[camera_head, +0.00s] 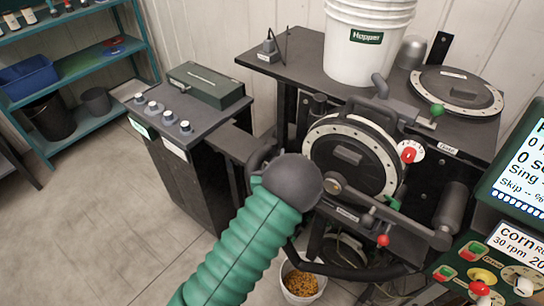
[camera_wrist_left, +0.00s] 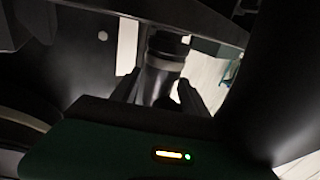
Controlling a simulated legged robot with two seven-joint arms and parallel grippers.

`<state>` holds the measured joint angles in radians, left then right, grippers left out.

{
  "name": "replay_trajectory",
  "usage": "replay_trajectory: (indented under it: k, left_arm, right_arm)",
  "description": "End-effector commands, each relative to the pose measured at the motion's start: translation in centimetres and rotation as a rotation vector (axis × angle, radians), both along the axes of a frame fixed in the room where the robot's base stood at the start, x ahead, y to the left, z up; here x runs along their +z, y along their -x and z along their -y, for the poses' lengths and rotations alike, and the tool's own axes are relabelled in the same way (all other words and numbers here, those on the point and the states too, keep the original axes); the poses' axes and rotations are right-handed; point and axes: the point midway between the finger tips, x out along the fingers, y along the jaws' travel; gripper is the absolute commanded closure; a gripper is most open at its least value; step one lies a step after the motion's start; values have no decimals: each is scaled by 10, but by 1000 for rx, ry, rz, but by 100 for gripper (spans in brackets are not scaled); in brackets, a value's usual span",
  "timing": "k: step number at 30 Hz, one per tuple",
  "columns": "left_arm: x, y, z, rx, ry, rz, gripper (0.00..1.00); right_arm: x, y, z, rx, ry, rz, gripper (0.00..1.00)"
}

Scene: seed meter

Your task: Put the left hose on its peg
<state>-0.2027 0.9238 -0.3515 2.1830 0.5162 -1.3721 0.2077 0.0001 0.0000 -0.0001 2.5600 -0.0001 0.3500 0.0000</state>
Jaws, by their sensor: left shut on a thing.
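My left arm, in a green ribbed sleeve, reaches up to the left side of the seed meter (camera_head: 352,160) in the head view. Its dark round wrist hides most of the gripper. A dark curved piece (camera_head: 262,155), which looks like the left hose, shows just beyond the wrist. In the left wrist view my left gripper (camera_wrist_left: 158,93) has its two fingers closed around a dark end, apparently the hose. A dark cylinder with a pale band (camera_wrist_left: 165,65) stands just beyond the fingertips; I cannot tell whether it is the peg. My right gripper is out of view.
A white hopper bucket (camera_head: 368,50) stands on the black bench behind the meter. A dark cabinet with knobs (camera_head: 185,130) is at left. A bucket of seed (camera_head: 301,284) sits below. Monitor panels (camera_head: 525,175) stand at right. Floor is clear at lower left.

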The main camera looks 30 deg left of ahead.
Motion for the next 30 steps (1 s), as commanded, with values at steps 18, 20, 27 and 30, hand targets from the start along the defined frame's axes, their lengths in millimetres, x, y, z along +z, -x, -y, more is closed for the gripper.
replay_trajectory:
  k: [18, 20, 27, 30]
  left_arm:
    - [-7, 0, 0, -1, 0, 1, 30]
    - [-7, 0, 0, -1, 0, 1, 22]
    - [-8, 0, 1, -2, 1, -2, 22]
    - [-8, 2, 2, -2, 1, -2, 22]
  right_arm:
    - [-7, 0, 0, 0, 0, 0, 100]
    - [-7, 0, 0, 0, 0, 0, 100]
    - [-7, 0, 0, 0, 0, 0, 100]
    - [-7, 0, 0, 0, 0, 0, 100]
